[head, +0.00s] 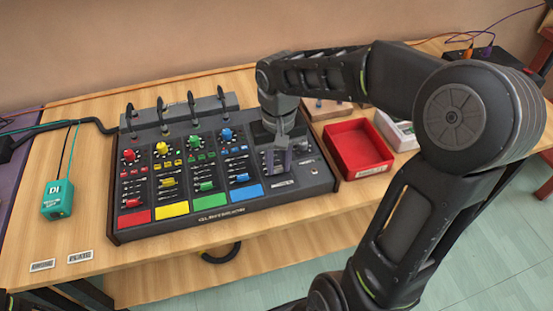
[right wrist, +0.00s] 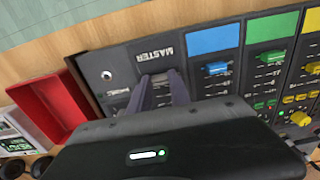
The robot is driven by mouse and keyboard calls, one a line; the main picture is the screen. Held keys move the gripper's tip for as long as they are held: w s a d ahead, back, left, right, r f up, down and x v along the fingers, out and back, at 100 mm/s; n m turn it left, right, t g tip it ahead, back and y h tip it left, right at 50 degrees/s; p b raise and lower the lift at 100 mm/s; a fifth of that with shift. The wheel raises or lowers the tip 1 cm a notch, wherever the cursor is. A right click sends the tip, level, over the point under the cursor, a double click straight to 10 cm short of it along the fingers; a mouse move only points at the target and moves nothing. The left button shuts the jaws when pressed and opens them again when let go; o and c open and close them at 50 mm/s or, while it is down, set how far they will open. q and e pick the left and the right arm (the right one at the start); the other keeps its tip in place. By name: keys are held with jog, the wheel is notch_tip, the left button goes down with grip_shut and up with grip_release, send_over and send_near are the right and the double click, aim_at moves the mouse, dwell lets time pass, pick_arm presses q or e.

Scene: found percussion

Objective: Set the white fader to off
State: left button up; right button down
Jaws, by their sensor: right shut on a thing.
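The mixer (head: 222,205) is a dark sloped console on the wooden table. Its strips carry red, yellow, green and blue plates, with a master strip at the right end. My right gripper (head: 281,174) reaches down onto that master strip. In the right wrist view its two fingers (right wrist: 161,84) are close together beside the MASTER label (right wrist: 153,54), shut on the white fader. The fader's cap is mostly hidden between the fingers, so its exact place in the slot is unclear. My left gripper is not in view.
The blue fader (head: 239,178) is on the neighbouring strip, left of my gripper. A red tray (head: 359,168) stands right of the mixer with a white box (head: 397,133) beyond it. A teal DI box (head: 57,200) and two small labels lie at the left.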

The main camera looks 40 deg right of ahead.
aim_at(279, 169)
jog(key=shift+s+f, duration=0.1)
jog(key=shift+s, duration=0.05)
jog(key=c, duration=1.2)
grip_release()
jog(key=shift+r, duration=0.2)
notch_tip(279, 169, up, 8)
jog(key=shift+f, duration=0.25)
